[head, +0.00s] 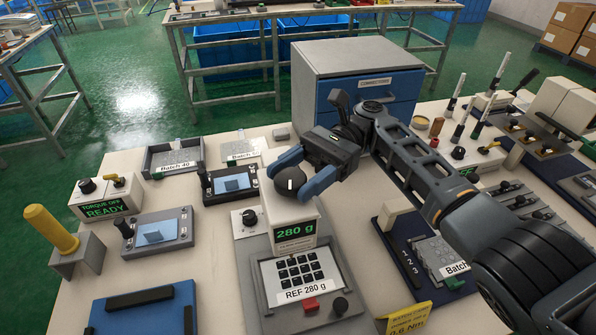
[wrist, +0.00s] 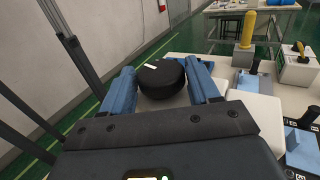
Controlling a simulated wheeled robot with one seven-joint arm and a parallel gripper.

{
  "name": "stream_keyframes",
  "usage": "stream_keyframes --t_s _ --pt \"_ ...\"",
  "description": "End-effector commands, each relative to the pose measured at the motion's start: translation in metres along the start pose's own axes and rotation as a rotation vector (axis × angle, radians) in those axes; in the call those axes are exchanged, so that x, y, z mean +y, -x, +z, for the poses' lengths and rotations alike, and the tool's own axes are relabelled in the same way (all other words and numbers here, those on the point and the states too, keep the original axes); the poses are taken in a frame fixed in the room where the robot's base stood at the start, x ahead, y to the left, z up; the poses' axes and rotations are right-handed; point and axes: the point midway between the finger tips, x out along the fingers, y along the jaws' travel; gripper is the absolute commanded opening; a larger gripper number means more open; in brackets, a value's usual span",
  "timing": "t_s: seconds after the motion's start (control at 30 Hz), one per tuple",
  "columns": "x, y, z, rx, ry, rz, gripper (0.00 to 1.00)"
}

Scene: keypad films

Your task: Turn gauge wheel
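The gauge wheel looks to be the round black knob (head: 291,184) with a white mark, on top of the white gauge block whose green display (head: 294,233) reads 280 g. My gripper (head: 305,183) is at the knob, with one blue finger on each side of it. In the wrist view the black knob (wrist: 162,78) sits between the two blue fingers (wrist: 168,84), its white mark toward the upper left. Narrow gaps seem to show beside the knob there, so the fingers appear open around it. The underside of the knob is hidden.
Below the display is a keypad (head: 292,268) labelled REF 280 g, with a red button (head: 311,304). A blue cabinet (head: 350,78) stands behind my gripper. A yellow-handled tool (head: 50,228) stands at the left. Small trays and fixtures crowd the bench.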

Motion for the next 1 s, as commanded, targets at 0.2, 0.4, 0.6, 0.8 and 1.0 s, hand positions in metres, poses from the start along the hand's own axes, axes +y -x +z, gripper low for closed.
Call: stream_keyframes --t_s 0.2,0.4,0.6,0.8,1.0 --pt "0.0 0.001 0.001 -0.001 0.002 -0.003 0.78" --pt "-0.001 0.002 0.002 -0.001 0.003 -0.005 0.78" --pt "-0.001 0.013 -0.001 0.001 0.003 -0.003 0.78" --pt "-0.001 0.038 -0.004 0.004 0.001 -0.002 0.78" --pt "-0.001 0.06 -0.005 0.004 0.002 -0.001 0.78"
